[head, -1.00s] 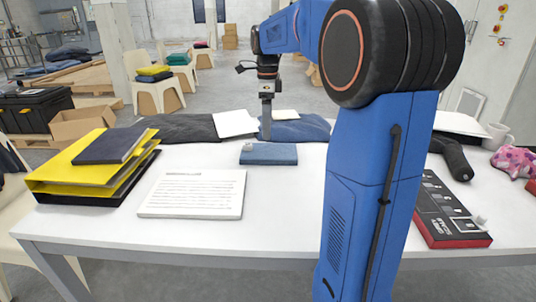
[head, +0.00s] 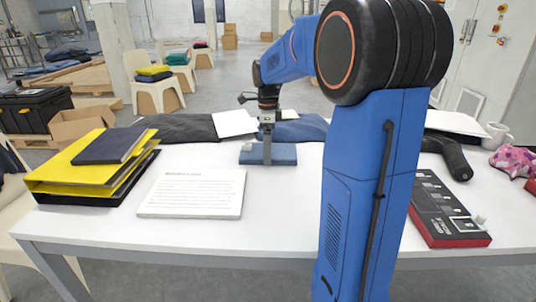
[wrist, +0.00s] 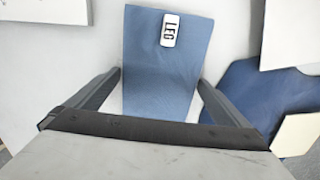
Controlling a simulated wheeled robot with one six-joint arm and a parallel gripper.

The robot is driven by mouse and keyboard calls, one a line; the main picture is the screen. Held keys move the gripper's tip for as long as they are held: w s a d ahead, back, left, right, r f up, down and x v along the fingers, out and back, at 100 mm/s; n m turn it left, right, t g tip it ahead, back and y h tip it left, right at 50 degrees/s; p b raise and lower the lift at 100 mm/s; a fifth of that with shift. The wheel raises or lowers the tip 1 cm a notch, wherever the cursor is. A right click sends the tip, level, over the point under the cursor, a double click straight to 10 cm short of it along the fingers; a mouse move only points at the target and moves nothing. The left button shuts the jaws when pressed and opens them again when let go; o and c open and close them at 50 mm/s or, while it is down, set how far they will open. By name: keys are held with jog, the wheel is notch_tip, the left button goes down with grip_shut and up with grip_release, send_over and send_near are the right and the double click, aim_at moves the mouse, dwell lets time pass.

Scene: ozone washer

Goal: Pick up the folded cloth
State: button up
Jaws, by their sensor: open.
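The folded cloth (head: 283,154) is a small flat blue rectangle on the white table, behind the printed white board. In the wrist view the blue cloth (wrist: 165,72) lies ahead of my gripper, with a small white tag marked in dark letters on it. My gripper (head: 267,160) is over the cloth in the head view and hides part of it. In the wrist view my gripper (wrist: 158,85) is open, with one finger at each side of the cloth's near part. Nothing is held. I cannot tell whether the fingers touch the cloth.
The white board (head: 192,193) lies in front. Yellow binders (head: 85,170) with a dark book are stacked at left. Dark clothing (head: 180,128) and a larger blue cloth (head: 302,130) lie behind. A red-and-black pedal board (head: 446,212), mug (head: 497,136) and pink toy (head: 512,159) are at right.

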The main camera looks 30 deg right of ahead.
jog(key=c, duration=0.9)
